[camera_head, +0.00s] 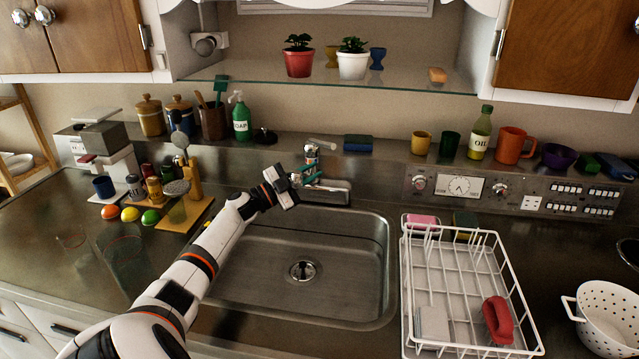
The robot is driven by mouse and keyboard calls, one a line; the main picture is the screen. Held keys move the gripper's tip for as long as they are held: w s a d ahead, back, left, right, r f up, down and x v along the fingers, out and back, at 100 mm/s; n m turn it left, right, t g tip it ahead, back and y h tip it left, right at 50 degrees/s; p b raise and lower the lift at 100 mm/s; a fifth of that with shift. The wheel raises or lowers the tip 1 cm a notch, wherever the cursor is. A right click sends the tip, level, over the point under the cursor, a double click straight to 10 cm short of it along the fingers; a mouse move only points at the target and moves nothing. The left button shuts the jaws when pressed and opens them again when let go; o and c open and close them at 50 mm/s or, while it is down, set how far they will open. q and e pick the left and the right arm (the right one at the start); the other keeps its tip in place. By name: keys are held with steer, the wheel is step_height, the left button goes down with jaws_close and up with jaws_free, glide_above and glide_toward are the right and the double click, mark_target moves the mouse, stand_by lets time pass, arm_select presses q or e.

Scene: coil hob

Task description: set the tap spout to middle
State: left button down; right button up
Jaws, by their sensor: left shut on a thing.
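The tap (312,152) stands at the back edge of the sink, with a metal body and a small red and blue mark near its top. My left arm reaches in from the lower left over the sink. My left gripper (308,178) is at the front of the tap, its teal fingers shut on the tap spout. My right gripper is not in view.
The sink basin (345,270) below is empty. A white dish rack (408,300) with a red item stands to its right. A glass shelf (410,82) with potted plants hangs above. Bottles and cups line the back ledge.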

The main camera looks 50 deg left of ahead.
arm_select(q)
steer(key=shift+s+a+f+h+b, duration=0.15)
steer(key=shift+s+a+h+b, duration=0.15)
steer(key=shift+b, duration=0.1)
steer(key=shift+m, duration=0.3)
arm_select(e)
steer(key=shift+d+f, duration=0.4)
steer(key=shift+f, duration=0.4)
arm_select(q)
steer(key=c, duration=1.3)
jaws_free()
steer(key=shift+a, duration=0.1)
steer(key=b+v, duration=0.1)
steer(key=v, duration=0.5)
steer(key=b+v, duration=0.2)
steer(key=v, duration=0.4)
steer(key=shift+a+r, duration=0.2)
steer(key=shift+r, duration=0.05)
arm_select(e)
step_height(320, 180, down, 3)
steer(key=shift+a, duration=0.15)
